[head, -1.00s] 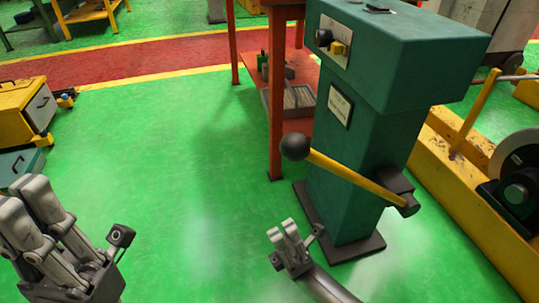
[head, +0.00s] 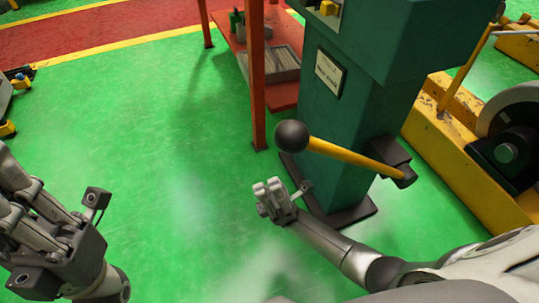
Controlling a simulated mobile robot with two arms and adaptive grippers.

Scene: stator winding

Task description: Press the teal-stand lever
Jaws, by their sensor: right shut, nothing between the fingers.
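The teal stand (head: 350,130) rises right of the middle on a dark base plate. Its lever (head: 350,156) is a yellow bar. The bar runs from a dark pivot (head: 391,160) on the stand's side up and left to a black ball knob (head: 291,136). My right gripper (head: 267,187) is shut and empty. In the picture it is just below and slightly left of the knob, with a visible gap between them. My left gripper (head: 15,190) is at the lower left, far from the lever. Its fingertips are cut off by the frame edge, so its opening is unclear.
An orange-red rack (head: 256,80) with a tray (head: 272,66) stands behind and left of the stand. A yellow machine frame (head: 460,150) with a dark wheel is to the right. Green floor (head: 150,130) is clear between the grippers.

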